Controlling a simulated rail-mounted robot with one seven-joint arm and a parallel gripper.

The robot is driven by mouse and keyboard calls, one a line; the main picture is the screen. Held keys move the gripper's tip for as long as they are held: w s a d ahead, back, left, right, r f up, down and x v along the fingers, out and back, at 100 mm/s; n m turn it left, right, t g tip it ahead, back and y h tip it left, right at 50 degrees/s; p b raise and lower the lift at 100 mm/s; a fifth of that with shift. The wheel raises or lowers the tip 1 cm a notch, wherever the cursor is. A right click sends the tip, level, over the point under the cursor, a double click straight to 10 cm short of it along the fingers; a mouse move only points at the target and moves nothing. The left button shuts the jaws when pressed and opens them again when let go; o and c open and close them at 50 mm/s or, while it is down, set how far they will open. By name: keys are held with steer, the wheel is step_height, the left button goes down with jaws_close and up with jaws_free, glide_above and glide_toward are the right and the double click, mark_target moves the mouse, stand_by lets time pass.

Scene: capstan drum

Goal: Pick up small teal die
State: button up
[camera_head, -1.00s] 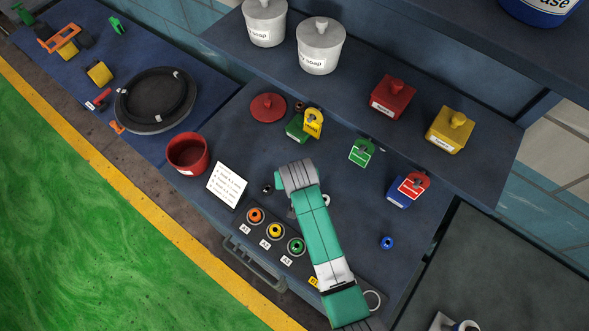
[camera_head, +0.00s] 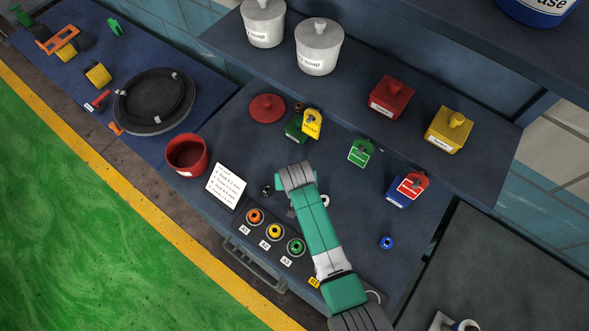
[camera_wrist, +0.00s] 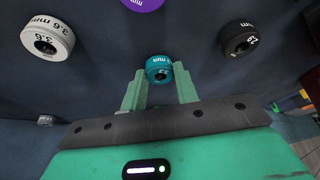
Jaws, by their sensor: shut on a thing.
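The small teal die (camera_wrist: 159,68) is a short ring with white print, seen in the wrist view between the tips of my green fingers. My gripper (camera_wrist: 160,88) is shut on it, one finger on each side. In the head view my gripper (camera_head: 280,188) is low over the dark blue bench (camera_head: 340,235), and my arm hides the teal die there.
In the wrist view a white die (camera_wrist: 47,38) marked 3.6 mm is at left, a black die (camera_wrist: 238,40) at right, and a purple die (camera_wrist: 143,3) at the top edge. A red pot (camera_head: 187,155) and a white card (camera_head: 226,186) stand left of my gripper.

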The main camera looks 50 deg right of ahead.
steer(key=shift+r, duration=0.15)
steer(key=shift+r, duration=0.25)
steer(key=v, duration=0.3)
steer(key=shift+w+d, duration=0.15)
steer(key=shift+d, duration=0.05)
steer(key=s+a, duration=0.2)
steer(key=s, duration=0.2)
steer(key=s+a+r, duration=0.1)
steer(key=s+a, duration=0.1)
steer(key=s, duration=0.3)
steer(key=s+a+b, duration=0.1)
steer(key=s+a, duration=0.1)
steer(key=s, duration=0.3)
steer(key=shift+a+r, duration=0.2)
steer(key=shift+r, duration=0.05)
